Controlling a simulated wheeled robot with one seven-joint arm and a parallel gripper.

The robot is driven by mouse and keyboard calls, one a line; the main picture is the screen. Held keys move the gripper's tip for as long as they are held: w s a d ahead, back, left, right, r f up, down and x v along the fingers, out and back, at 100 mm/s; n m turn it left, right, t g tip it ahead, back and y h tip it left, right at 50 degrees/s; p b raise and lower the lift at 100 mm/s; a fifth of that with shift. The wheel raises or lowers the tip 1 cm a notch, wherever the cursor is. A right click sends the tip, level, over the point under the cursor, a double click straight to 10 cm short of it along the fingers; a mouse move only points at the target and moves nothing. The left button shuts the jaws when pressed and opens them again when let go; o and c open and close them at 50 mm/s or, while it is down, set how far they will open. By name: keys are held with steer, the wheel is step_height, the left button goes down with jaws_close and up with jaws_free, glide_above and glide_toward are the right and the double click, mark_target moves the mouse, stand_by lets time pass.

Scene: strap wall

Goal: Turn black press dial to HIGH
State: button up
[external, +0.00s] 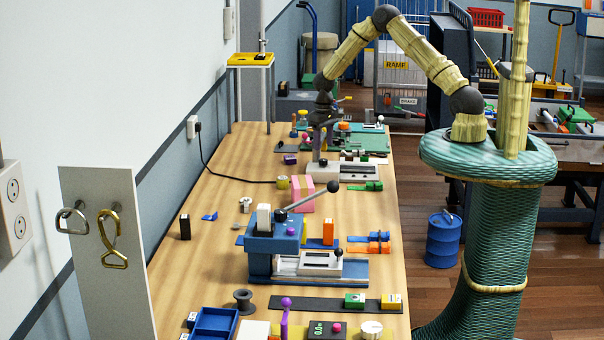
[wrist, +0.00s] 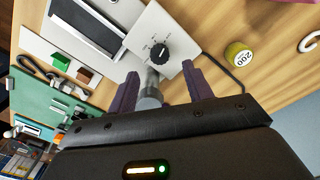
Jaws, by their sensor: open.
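The black dial (wrist: 160,52) is a round ribbed knob on a pale grey panel (wrist: 178,25), with small printed marks around it too small to read. A light line shows on its face. My gripper (wrist: 162,84) is open, with its two dark purple fingers apart. The dial lies just beyond the fingertips, between their lines, with nothing gripped. A grey cylindrical post (wrist: 150,92) stands between the fingers. In the external view my gripper (external: 324,126) hangs over the far part of the bench, above the grey press base (external: 352,172). I cannot make out the dial there.
A yellow round tin (wrist: 239,55) and a dark cable (wrist: 222,68) lie right of the panel. Green and brown blocks (wrist: 86,74) lie left. Nearer on the bench stands a blue press (external: 262,246) with a raised lever (external: 308,198). Bare wood shows at the bench's left side.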

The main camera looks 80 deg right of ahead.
mark_target(323, 160)
step_height(323, 160, down, 6)
steer(key=shift+f+p, duration=0.1)
steer(key=shift+p, duration=0.45)
steer(key=shift+c, duration=0.4)
steer(key=c, duration=0.9)
